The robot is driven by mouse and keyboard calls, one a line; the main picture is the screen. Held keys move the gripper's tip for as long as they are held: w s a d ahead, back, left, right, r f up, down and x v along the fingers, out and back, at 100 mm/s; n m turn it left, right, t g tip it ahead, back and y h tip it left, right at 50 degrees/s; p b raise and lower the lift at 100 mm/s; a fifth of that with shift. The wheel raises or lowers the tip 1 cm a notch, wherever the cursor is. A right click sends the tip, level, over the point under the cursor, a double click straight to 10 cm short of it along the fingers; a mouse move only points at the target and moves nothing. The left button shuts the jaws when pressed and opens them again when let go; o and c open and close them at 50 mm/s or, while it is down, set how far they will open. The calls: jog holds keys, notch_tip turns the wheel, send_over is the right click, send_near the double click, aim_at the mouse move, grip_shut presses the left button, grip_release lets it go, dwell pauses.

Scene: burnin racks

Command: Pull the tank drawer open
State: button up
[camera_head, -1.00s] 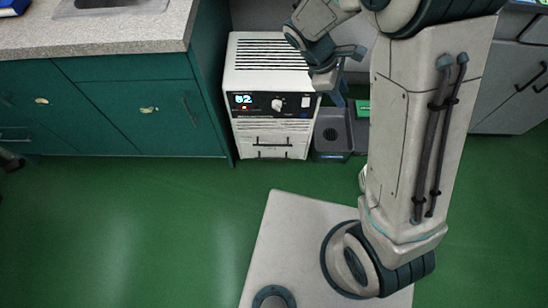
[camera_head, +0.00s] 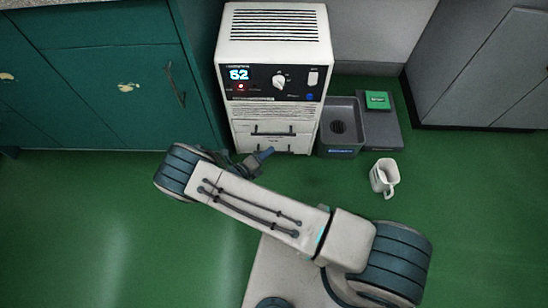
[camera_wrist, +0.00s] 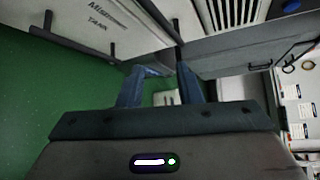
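The white machine (camera_head: 272,30) with a lit "52" display stands on the floor against the cabinets. Low on its front are drawer fronts with dark bar handles, one handle (camera_head: 272,132) above another. In the wrist view, a white panel marked "TANK" (camera_wrist: 98,22) shows at upper left, with a dark handle (camera_wrist: 72,42) just below the lettering. The panel looks closed in the head view. My gripper (camera_head: 264,156) is low in front of the machine, near the lower drawer; contact cannot be told. In the wrist view its blue fingers (camera_wrist: 166,75) are apart, with nothing visible held between them.
A dark grey bin (camera_head: 342,125) stands right of the machine, beside a flat grey platform with a green block (camera_head: 377,100). A white mug (camera_head: 384,176) is on the green floor. A teal cabinet (camera_head: 120,95) borders the machine's left side. Floor in front is open.

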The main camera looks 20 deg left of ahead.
jog(key=s+a+f+n+t+y+b, duration=0.1)
jog(key=s+f+n+t+y+b, duration=0.25)
jog(key=f+n, duration=0.7)
jog(key=shift+w+d+f+m+g+y+b, duration=0.1)
jog(key=shift+w+d+f+m+y+b, duration=0.4)
jog(key=shift+w, duration=1.65)
jog(key=shift+w+d+f+m+g+h+b, duration=0.2)
jog(key=shift+w+f+b, duration=0.6)
jog(key=shift+w, duration=1.35)
jog(key=shift+w+d+f+m+g+y+b, duration=0.1)
jog(key=shift+w+d+f+m+y+b, duration=0.2)
jog(key=shift+w+f, duration=1.3)
jog(key=shift+w+r, duration=0.55)
grip_shut()
